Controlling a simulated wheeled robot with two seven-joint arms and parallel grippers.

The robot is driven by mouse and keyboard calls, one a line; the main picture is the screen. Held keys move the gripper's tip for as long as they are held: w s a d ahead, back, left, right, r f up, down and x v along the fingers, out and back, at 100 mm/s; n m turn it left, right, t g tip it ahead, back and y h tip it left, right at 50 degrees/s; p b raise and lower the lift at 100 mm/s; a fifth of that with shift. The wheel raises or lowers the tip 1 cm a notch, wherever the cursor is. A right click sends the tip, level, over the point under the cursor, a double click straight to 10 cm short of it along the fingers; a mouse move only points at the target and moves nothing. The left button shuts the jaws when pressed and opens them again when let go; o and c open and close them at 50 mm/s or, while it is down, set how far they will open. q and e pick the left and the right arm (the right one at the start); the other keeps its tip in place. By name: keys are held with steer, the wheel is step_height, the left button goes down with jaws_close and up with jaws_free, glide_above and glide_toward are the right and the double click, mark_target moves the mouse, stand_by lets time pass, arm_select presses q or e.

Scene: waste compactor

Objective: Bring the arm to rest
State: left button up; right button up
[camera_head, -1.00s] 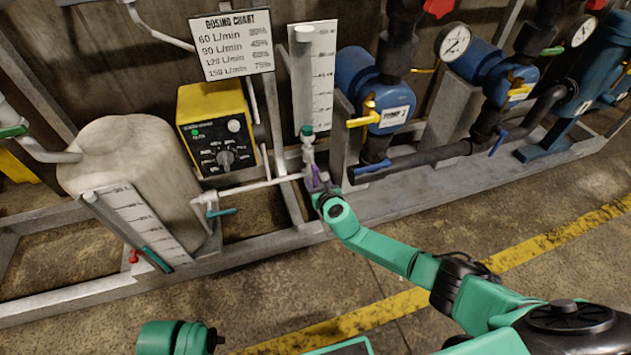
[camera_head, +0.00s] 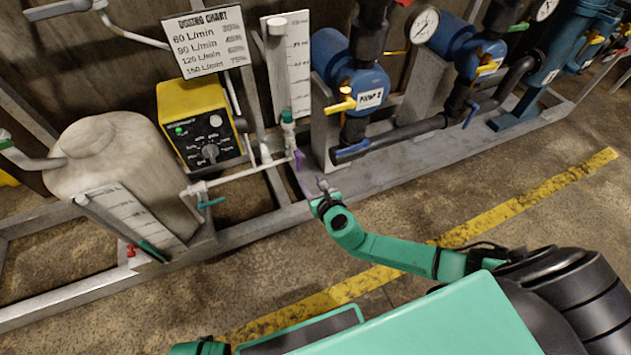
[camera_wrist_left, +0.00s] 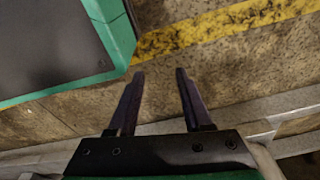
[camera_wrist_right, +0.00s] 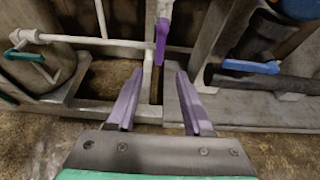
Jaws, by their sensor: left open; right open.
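My right gripper (camera_head: 323,186) is at the end of the green right arm (camera_head: 390,252), just in front of the skid frame. It is apart from the small valve with the purple handle (camera_head: 298,159). In the right wrist view its fingers (camera_wrist_right: 156,102) are spread and empty, and the purple handle (camera_wrist_right: 161,42) shows beyond them. My left gripper is outside the head view; only a green piece of that arm (camera_head: 198,348) shows at the bottom. In the left wrist view the left gripper (camera_wrist_left: 160,75) is open and empty above the floor.
The grey skid frame (camera_head: 400,165) carries a white tank (camera_head: 115,160), a yellow dosing controller (camera_head: 200,120) with a lit green lamp, and blue pumps (camera_head: 345,70). A teal-handled valve (camera_head: 210,203) sits left of the right gripper. Floor with a yellow line (camera_head: 540,195) is clear.

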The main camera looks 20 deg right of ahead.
arm_select(q)
steer(key=shift+s+a+f, duration=0.2)
steer(key=shift+s+f, duration=0.35)
steer(key=shift+s, duration=0.35)
arm_select(e)
steer(key=v, duration=0.3)
